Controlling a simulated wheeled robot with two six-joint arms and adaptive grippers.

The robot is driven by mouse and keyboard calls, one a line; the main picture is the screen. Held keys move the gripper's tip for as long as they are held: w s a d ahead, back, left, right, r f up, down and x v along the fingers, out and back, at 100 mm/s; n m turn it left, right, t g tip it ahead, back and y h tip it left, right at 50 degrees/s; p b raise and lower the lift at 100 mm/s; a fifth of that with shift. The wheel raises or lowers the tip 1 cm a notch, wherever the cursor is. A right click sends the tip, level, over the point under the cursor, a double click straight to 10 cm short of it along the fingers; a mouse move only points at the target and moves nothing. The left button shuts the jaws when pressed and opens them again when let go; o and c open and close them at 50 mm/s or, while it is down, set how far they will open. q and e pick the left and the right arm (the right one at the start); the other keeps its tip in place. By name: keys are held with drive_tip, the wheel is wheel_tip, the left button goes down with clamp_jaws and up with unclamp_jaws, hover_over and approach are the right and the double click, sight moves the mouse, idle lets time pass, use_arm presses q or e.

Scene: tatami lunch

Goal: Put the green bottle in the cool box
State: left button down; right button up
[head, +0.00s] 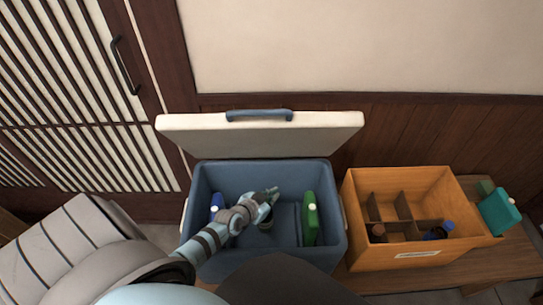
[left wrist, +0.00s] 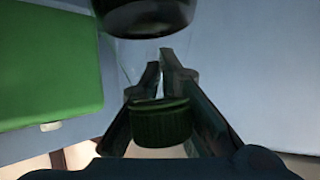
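The cool box (head: 210,262) is blue, with its pale lid (head: 260,135) standing open behind it. My left gripper (head: 270,194) reaches down inside it, near the middle. A dark bottle (head: 266,222) shows only in part beside the gripper. In the left wrist view a ribbed green cap (left wrist: 161,124) sits between the two fingers of the left gripper (left wrist: 163,68), which close in on it. A dark rounded part (left wrist: 145,14) shows at the top, with faint clear glass below it. My right gripper is in neither view.
A green flat pack (head: 310,220) stands at the cool box's right side, and a blue item (head: 217,205) with a white cap at its left. An orange crate (head: 400,262) with dividers and several bottles stands to the right. A teal container (head: 499,212) is beside it.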

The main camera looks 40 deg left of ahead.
use_arm(q)
drive_tip(key=shift+f, duration=0.35)
drive_tip(key=c, duration=2.2)
unclamp_jaws()
drive_tip(key=shift+f, duration=0.25)
drive_tip(key=shift+c, duration=0.2)
drive_tip(key=o, duration=0.5)
drive_tip(key=shift+c, duration=0.2)
drive_tip(key=shift+r, duration=0.1)
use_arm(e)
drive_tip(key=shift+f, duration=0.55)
use_arm(q)
drive_tip(key=p+v, duration=0.6)
drive_tip(key=v, duration=0.6)
drive_tip(key=shift+p, duration=0.3)
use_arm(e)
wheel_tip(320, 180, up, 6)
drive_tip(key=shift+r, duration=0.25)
use_arm(q)
drive_tip(key=shift+r, duration=0.15)
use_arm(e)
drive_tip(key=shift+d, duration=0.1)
